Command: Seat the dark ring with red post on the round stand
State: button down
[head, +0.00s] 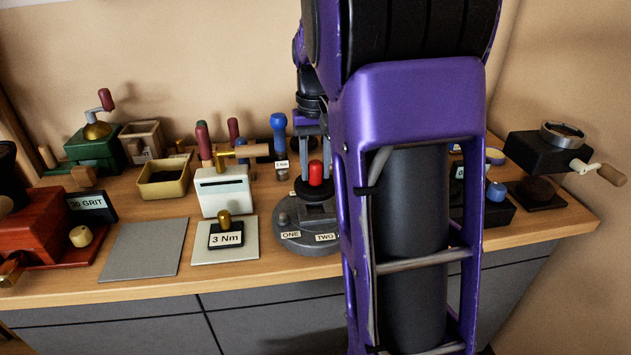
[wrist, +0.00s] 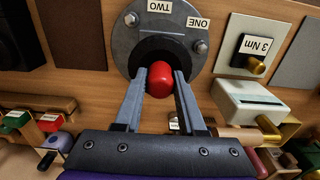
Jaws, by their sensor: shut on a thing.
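The round stand (head: 288,236) is a grey disc with bolts and the labels ONE and TWO, on the bench beside my arm. The dark ring (head: 303,190) with its red post (head: 316,173) is over the back part of the stand. My gripper (wrist: 164,80) is shut on the red post (wrist: 160,75), its fingers on either side of it. In the wrist view the dark ring (wrist: 146,49) overlaps the near part of the stand (wrist: 124,40). The ring seems to be above the stand; I cannot tell whether they touch. My arm hides the stand's right side in the head view.
A white box (head: 222,190) with a slot and a 3 Nm plate (head: 226,238) stand left of the stand. A bare grey plate (head: 145,250) lies farther left. Several dark and blue-knobbed items are at right. Blue and red handles stand behind.

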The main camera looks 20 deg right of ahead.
aim_at(316, 186)
dwell(0.3)
jog(key=shift+f+b, duration=0.85)
jog(key=shift+f, duration=0.75)
jog(key=shift+f+b, duration=0.45)
jog(key=shift+f, duration=0.35)
dwell(0.5)
jog(key=shift+c, duration=2.1)
grip_release()
notch_tip(316, 186, up, 17)
jog(key=p, duration=0.3)
jog(key=shift+r+p, duration=0.15)
jog(key=shift+p, duration=0.15)
